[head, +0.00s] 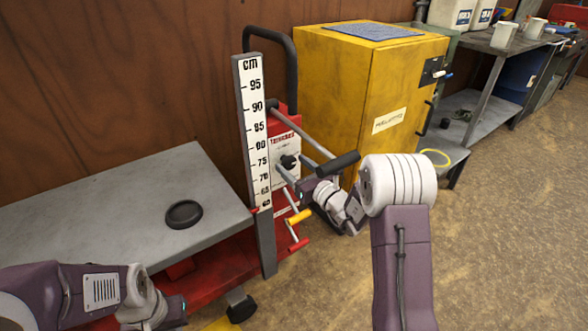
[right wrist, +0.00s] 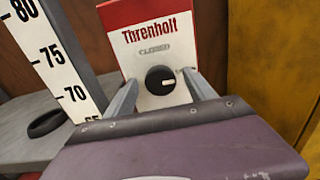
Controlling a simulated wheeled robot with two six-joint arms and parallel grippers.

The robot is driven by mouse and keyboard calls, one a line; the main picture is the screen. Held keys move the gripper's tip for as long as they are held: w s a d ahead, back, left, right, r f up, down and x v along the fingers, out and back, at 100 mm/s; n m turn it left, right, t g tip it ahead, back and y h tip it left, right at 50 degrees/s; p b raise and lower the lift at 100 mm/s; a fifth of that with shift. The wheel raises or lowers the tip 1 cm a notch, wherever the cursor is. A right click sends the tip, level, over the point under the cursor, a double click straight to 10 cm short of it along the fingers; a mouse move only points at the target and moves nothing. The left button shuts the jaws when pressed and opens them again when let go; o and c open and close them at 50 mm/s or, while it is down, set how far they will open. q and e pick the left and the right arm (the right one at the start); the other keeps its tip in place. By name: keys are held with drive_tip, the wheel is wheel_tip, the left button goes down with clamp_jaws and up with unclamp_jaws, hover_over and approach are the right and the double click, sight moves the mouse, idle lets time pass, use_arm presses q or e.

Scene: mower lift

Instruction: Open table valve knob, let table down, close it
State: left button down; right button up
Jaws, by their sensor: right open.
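The lift table (head: 110,215) has a grey top over a red frame at the left in the head view. The black valve knob (right wrist: 160,80) sits on a white "Threnholt" panel under the word CLOSED, its white mark pointing right; it also shows in the head view (head: 289,161). My right gripper (right wrist: 162,88) is open, its fingers on either side of the knob; contact cannot be told. The cm scale (head: 252,130) stands beside the table, with a red pointer near 65 at its bottom. My left gripper (head: 170,312) is low at the left, its fingers not clear.
A black-gripped bar (head: 338,163), a yellow-handled lever (head: 299,217) and a red-handled lever (head: 299,244) stick out near my right gripper. A black ring-like disc (head: 184,214) lies on the table top. A yellow cabinet (head: 345,90) stands behind; open floor lies right.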

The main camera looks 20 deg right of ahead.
drive_tip(key=c, duration=1.3)
drive_tip(key=shift+f+n+b, duration=0.15)
drive_tip(key=shift+n+b, duration=0.35)
drive_tip(key=shift+b, duration=0.25)
drive_tip(key=shift+c, duration=0.2)
drive_tip(key=n+b, duration=0.4)
drive_tip(key=b, duration=0.2)
drive_tip(key=n+b, duration=0.4)
drive_tip(key=b, duration=0.2)
drive_tip(key=n+b, duration=0.4)
drive_tip(key=b, duration=0.2)
drive_tip(key=shift+a+f, duration=0.2)
drive_tip(key=shift+f, duration=0.1)
drive_tip(key=n, duration=0.1)
drive_tip(key=n+b, duration=0.1)
drive_tip(key=shift+r+n+b, duration=0.2)
drive_tip(key=shift+n+b, duration=0.1)
drive_tip(key=shift+n, duration=1.1)
drive_tip(key=o, duration=1.3)
drive_tip(key=shift+o, duration=0.2)
